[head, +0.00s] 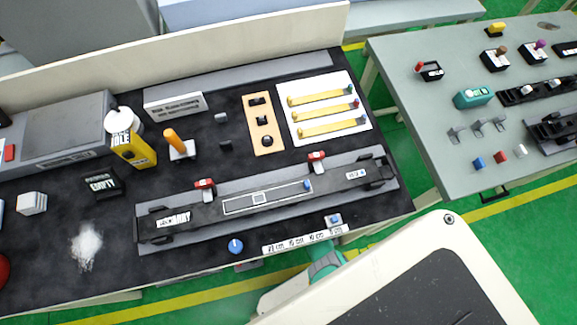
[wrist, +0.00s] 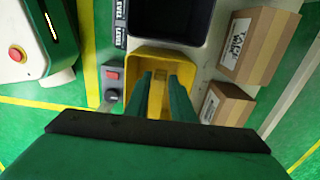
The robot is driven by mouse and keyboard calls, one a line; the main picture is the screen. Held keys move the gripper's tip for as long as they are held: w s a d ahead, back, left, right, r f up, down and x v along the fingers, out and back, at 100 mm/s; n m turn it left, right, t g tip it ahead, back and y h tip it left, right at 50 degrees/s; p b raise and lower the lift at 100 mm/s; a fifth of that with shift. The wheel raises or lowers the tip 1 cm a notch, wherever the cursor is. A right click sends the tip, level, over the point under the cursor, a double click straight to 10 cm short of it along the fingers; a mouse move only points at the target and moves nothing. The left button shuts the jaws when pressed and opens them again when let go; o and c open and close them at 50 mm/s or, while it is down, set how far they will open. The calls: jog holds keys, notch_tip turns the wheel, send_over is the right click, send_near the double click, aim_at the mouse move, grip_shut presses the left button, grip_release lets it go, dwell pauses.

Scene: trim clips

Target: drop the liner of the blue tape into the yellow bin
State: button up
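In the wrist view my gripper (wrist: 160,77) points down over the yellow bin (wrist: 133,67). Its two green fingers stand apart. The yellow patch between them may be the inside of the bin; I cannot make out a separate liner there. My gripper does not show in the head view. In the head view three yellow strips with coloured ends lie on a white board (head: 306,84); the lowest strip (head: 330,128) has a bluish end. A small blue spot (head: 306,185) sits on the dark bar, at the right end of a white outlined rectangle; I cannot tell if it is tape.
Two cardboard boxes (wrist: 247,48) (wrist: 227,104) stand right of the bin. A dark tray (wrist: 170,18) lies beyond it, and a grey box with red button (wrist: 112,85) is at its left. The head view shows the black workbench (head: 200,262) and a grey table (head: 440,140).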

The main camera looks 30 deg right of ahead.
jog(key=shift+o, duration=0.9)
jog(key=shift+r, duration=0.1)
jog(key=shift+w+d+r, duration=0.1)
jog(key=shift+r, duration=0.4)
notch_tip(320, 180, up, 10)
jog(key=shift+f, duration=0.2)
